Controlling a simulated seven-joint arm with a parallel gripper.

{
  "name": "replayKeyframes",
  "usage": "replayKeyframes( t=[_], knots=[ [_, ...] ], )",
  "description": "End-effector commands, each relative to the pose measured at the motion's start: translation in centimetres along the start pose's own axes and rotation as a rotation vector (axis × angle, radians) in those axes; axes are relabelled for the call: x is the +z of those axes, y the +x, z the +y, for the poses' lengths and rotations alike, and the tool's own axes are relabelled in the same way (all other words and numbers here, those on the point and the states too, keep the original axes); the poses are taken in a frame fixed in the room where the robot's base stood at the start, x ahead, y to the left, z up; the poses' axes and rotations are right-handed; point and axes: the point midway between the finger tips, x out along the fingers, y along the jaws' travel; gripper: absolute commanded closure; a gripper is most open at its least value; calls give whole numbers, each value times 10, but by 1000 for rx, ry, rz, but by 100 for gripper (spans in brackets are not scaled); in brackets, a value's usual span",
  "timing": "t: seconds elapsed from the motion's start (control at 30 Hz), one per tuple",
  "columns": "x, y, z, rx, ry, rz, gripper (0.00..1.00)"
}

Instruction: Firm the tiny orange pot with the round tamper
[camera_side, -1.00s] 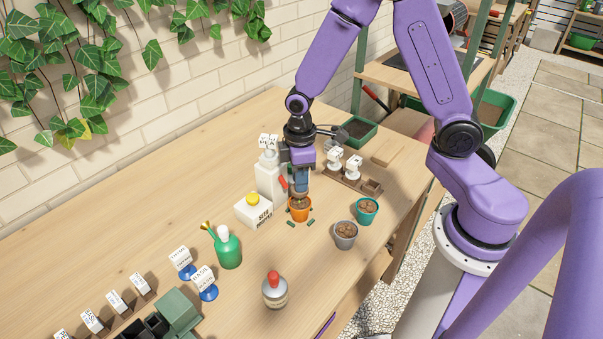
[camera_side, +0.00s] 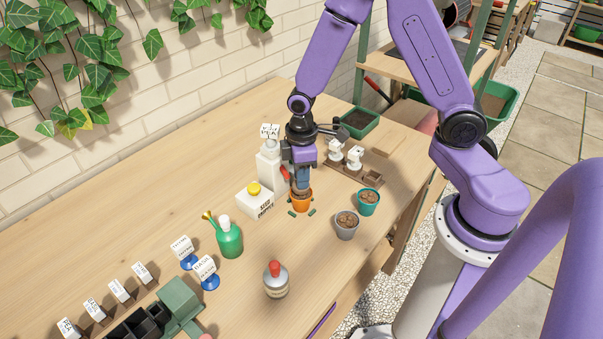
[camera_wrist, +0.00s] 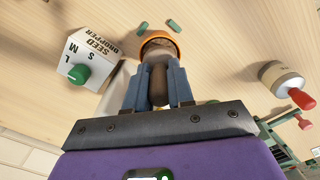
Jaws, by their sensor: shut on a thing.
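The tiny orange pot (camera_side: 303,204) stands on the bench below my gripper (camera_side: 302,184). Its orange rim (camera_wrist: 158,37) also shows at the top of the wrist view. My gripper (camera_wrist: 158,95) is shut on a brown tamper (camera_wrist: 158,88), held upright between its blue-grey fingers. The tamper's lower end is at the pot's mouth, within the rim. The fingers and tamper hide most of the pot's contents, so I cannot tell how deep the tamper reaches.
A grey pot (camera_side: 346,226) and a teal pot (camera_side: 368,202) stand to the right. A white seed dropper box (camera_side: 256,200) is close on the left. A rack (camera_side: 372,178) with white-labelled tools is behind. Small green pieces (camera_wrist: 172,25) lie beside the orange pot.

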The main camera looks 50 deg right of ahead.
Motion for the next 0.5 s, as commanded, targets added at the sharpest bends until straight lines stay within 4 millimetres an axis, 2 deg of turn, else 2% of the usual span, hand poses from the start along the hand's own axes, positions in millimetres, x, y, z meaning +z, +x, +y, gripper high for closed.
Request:
replayKeyframes(
  t=[0.5],
  knots=[
    [0, 6, 0, 0, 0, -1, 99]
  ],
)
